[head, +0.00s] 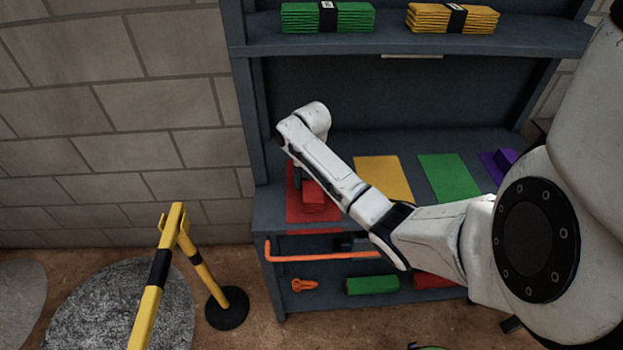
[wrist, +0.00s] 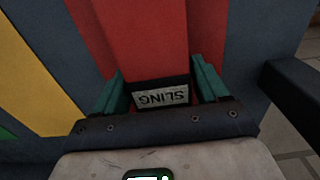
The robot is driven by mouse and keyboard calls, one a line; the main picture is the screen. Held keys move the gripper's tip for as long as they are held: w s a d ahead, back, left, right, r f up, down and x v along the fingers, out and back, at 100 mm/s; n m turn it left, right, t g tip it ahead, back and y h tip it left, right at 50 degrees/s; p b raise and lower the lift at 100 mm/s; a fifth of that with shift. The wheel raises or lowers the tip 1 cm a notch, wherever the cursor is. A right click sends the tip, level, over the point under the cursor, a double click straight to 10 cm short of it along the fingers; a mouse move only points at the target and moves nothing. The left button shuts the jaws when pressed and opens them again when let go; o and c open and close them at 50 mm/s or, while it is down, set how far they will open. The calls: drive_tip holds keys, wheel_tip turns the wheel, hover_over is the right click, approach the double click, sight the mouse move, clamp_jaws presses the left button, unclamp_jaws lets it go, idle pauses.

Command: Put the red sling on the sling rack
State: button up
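The red sling (head: 313,198) is a folded bundle with a dark band and a white label reading SLING. It is over the red mat (head: 294,212) at the left end of the rack's middle shelf; whether it rests fully on the mat is hard to tell. It also shows in the wrist view (wrist: 145,40). My gripper (wrist: 160,80) has one teal finger on each side of the bundle at its label end, close against its sides, and appears shut on it. In the head view my arm hides part of the bundle and most of the gripper (head: 303,184).
Green (head: 328,18) and yellow slings (head: 452,18) lie above. An orange bar (head: 320,256) is below. A yellow barrier (head: 160,265) stands at left.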

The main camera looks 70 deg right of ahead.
drive_tip(key=shift+o, duration=1.4)
drive_tip(key=shift+r, duration=0.1)
wheel_tip(320, 180, up, 8)
drive_tip(key=shift+f, duration=0.15)
